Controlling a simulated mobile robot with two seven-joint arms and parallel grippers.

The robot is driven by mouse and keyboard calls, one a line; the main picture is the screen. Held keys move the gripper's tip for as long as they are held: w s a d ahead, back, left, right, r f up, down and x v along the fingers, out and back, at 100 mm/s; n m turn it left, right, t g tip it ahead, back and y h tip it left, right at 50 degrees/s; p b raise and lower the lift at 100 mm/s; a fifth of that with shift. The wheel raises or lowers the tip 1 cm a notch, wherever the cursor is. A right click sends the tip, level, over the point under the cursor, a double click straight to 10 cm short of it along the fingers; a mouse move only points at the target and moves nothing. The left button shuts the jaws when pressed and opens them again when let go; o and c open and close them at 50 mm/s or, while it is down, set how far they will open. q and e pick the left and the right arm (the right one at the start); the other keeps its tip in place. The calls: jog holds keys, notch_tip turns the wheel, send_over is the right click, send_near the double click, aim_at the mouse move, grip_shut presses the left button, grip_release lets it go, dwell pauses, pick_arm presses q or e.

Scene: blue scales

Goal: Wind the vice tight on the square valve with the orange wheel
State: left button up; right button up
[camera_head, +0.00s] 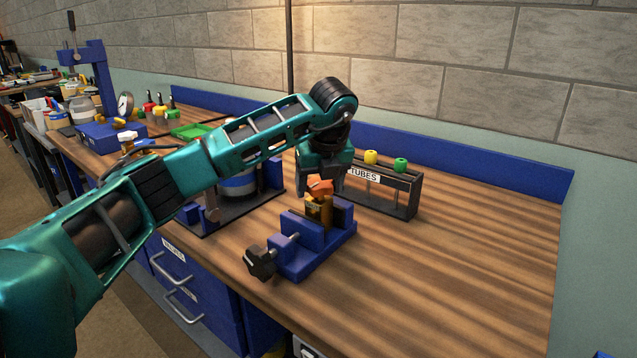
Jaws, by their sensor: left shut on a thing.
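The blue vice (306,260) stands on the wooden bench near its front edge. Its dark winding handle (260,263) sticks out at the front left on a screw. The square valve (316,207), brass-coloured with an orange wheel (319,188) on top, sits upright between the vice jaws. Whether both jaws touch it I cannot tell. My left gripper (321,181) reaches down from above and is shut on the valve at its orange wheel; the fingertips partly hide the wheel. My right gripper is not in view.
A dark rack labelled TUBES (396,190) with yellow and green caps stands right behind the vice. A blue-framed stand holding a white and blue container (238,185) is behind my left arm. The bench (450,270) is clear to the right.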

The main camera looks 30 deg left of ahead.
pick_arm(q)
jog(key=o, duration=1.5)
jog(key=p+v, duration=0.1)
jog(key=v, duration=1.2)
jog(key=shift+s+f, duration=0.1)
jog(key=shift+f, duration=0.05)
